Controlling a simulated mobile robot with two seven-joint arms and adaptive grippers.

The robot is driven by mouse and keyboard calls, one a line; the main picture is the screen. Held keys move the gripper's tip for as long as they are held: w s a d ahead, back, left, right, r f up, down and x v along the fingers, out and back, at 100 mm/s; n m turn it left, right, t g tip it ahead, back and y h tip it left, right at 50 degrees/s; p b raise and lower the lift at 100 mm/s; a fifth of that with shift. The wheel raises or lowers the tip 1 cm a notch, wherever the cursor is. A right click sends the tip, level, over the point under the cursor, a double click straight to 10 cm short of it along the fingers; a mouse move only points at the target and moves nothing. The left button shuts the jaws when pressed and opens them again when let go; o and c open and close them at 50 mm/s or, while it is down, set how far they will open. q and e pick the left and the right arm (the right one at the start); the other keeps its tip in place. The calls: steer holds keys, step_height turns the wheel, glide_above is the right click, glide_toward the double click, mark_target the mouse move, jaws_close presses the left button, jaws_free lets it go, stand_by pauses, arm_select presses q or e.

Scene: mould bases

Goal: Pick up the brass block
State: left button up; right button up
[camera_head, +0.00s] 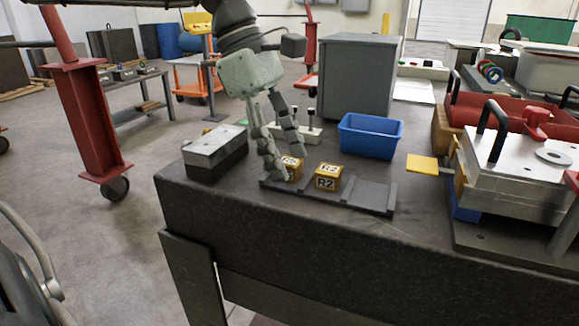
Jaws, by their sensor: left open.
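Two brass-coloured cubes marked R2 stand on a dark slotted rail on the table. The left brass block (291,169) is partly hidden by a finger, and the right brass block (328,177) is in full view. My left gripper (288,166) points down over the left block, with its fingers apart. One finger is at the block's left front side and the other reaches down behind it. I cannot tell whether either finger touches it. My right gripper is not in view.
The dark rail (372,194) lies near the table's front edge. A blue bin (370,136) and a grey cabinet (357,75) stand behind. A metal block (215,150) is at the left, a yellow plate (422,164) and a large mould base (510,170) at the right.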

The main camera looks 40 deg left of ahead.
arm_select(q)
steer(key=shift+c, duration=0.5)
jaws_close()
steer(key=shift+w, duration=0.1)
